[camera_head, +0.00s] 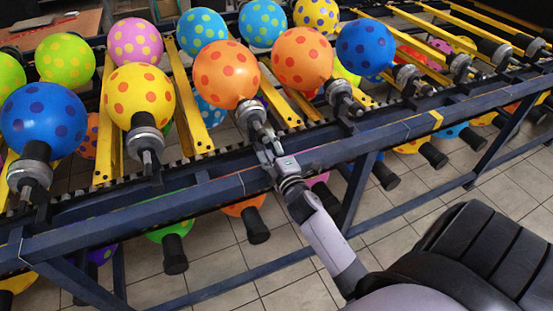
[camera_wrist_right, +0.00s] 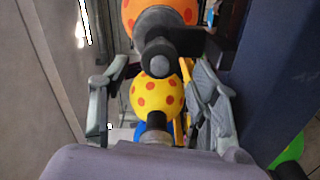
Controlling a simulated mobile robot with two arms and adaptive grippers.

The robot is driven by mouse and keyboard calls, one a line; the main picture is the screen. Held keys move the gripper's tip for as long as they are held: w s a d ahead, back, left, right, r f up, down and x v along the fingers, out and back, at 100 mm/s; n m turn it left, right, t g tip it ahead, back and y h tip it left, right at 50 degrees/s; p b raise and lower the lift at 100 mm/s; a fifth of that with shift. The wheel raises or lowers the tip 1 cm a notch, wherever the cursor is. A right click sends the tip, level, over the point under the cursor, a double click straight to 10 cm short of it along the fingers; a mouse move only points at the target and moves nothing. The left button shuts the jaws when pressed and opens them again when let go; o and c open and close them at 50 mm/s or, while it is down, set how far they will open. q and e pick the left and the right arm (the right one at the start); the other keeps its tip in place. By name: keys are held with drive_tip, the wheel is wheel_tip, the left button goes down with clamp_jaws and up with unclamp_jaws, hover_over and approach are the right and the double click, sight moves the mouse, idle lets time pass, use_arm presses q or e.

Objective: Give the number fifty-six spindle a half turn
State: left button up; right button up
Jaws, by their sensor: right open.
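An orange balloon with red dots (camera_head: 226,74) sits on a dark spindle (camera_head: 250,113) at the near edge of the rack. No number is legible on any spindle, so I cannot tell which is fifty-six. My right gripper (camera_head: 268,152) is at this spindle's near end. In the right wrist view the gripper (camera_wrist_right: 160,72) is open, with one finger at each side. The spindle's round dark end (camera_wrist_right: 159,57) lies between the fingers near the top, apart from both. My left gripper is out of view.
The blue rack rail (camera_head: 225,188) runs below the spindles. Neighbouring spindles carry a yellow balloon (camera_head: 139,92) at left and another orange balloon (camera_head: 302,57) at right. More balloons hang beneath the rack. Tiled floor (camera_head: 275,285) is clear in front.

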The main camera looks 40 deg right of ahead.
drive_tip(key=v, duration=0.6)
drive_tip(key=shift+s, duration=0.4)
drive_tip(key=shift+s, duration=0.1)
